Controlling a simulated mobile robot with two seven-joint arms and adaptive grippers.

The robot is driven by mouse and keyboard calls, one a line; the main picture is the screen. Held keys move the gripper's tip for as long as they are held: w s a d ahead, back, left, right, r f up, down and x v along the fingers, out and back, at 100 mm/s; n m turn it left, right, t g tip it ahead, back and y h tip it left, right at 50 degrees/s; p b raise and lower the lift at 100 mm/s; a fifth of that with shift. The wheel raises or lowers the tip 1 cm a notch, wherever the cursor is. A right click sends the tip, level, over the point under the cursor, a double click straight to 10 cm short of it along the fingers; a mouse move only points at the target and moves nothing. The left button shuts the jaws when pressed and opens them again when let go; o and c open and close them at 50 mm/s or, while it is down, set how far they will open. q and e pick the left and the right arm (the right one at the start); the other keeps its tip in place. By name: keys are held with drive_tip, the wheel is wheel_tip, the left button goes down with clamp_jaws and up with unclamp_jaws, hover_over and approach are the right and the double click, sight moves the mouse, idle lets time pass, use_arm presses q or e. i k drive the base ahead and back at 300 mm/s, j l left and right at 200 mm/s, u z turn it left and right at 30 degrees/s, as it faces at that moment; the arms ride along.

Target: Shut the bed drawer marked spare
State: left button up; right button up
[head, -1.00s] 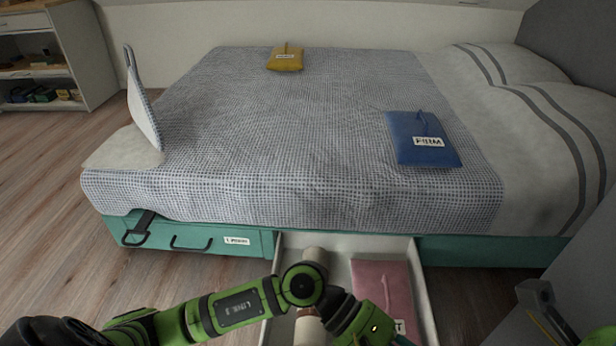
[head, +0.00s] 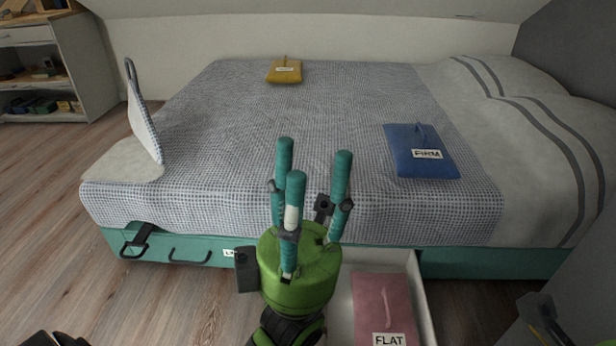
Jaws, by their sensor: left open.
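The open bed drawer (head: 424,292) sticks out from under the bed, right of the middle of the head view. A pink pouch (head: 382,302) labelled FLAT lies in it. The drawer's front panel and any mark on it are out of sight. My left gripper (head: 312,175) is open and empty, its teal fingers pointing up in front of the bed's side. It hides the drawer's left part. A closed teal drawer (head: 210,253) with a black handle is at the left, its label partly hidden by my gripper.
On the bed (head: 330,110) lie a blue pouch (head: 421,150) labelled FIRM and a yellow pouch (head: 285,71). A shelf (head: 62,65) stands at the back left. The wooden floor at left is clear.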

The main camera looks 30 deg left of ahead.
sight(340, 313)
drive_tip(key=k+j+z, duration=0.15)
drive_tip(key=k+j, duration=0.25)
drive_tip(key=j+u, duration=0.35)
drive_tip(key=j, duration=0.35)
drive_tip(key=k, duration=0.05)
